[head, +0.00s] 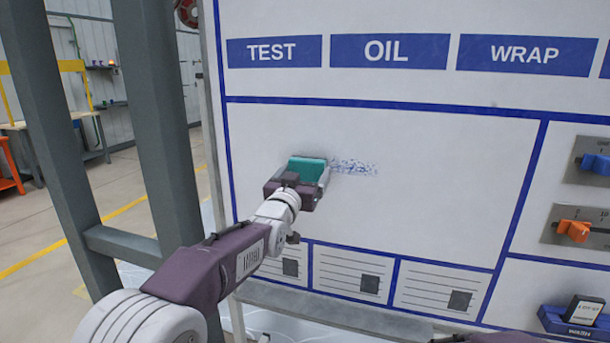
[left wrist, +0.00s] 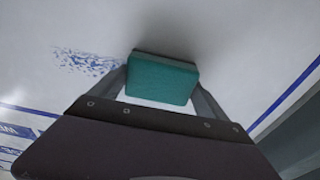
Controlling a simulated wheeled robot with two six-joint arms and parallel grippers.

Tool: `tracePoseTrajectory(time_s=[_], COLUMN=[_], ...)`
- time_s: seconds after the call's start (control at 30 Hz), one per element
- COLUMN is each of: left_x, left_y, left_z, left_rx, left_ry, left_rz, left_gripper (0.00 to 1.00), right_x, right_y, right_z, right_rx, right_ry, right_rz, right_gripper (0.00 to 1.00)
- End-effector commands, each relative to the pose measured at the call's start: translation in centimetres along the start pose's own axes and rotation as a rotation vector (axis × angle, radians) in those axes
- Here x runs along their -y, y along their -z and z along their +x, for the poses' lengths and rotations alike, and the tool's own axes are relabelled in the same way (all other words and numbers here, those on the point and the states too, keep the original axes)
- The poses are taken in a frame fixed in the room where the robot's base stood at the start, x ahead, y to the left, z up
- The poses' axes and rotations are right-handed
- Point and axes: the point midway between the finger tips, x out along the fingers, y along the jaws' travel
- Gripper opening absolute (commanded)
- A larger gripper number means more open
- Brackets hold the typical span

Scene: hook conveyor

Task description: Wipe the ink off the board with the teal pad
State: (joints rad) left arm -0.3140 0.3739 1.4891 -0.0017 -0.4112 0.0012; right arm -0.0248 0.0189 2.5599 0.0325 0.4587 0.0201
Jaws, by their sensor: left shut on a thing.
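The teal pad (head: 306,169) is held between the fingers of my left gripper (head: 298,184), which is shut on it. In the left wrist view the pad (left wrist: 162,78) sits between the two fingers, its dark far edge at or very near the board. The white board (head: 400,130) stands upright in front of me. A speckled patch of blue ink (head: 355,167) lies on the board just right of the pad. The ink also shows in the left wrist view (left wrist: 85,62), left of the pad. My right gripper is not in view.
Blue lines frame the board's blank area, with TEST, OIL (head: 388,51) and WRAP labels above and printed cards (head: 352,275) below. A blue switch (head: 594,163), an orange switch (head: 574,230) and a blue holder (head: 575,322) are at right. A grey post (head: 160,120) stands at left.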

Motion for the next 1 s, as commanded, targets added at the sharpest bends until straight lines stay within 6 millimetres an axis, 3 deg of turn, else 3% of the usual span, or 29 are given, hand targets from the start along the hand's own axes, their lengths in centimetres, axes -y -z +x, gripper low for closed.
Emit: tracePoseTrajectory(time_s=[0.3,0.57,0.8,1.0], left_x=[-3.0,-3.6,-6.0,-7.0], left_y=[0.1,0.0,0.3,0.0], left_z=[-0.1,-0.2,0.0,0.0], left_rx=[-0.002,-0.001,-0.001,-0.001], left_ry=[-0.004,-0.001,-0.003,-0.001], left_rz=[-0.001,0.0,-0.001,-0.001], left_gripper=[0.54,0.54,0.54,0.54], right_x=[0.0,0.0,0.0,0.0], right_y=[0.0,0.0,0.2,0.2], right_z=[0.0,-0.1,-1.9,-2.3], right_rx=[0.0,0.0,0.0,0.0], right_ry=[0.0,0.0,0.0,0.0], right_rz=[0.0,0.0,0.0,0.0], right_gripper=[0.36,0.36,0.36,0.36])
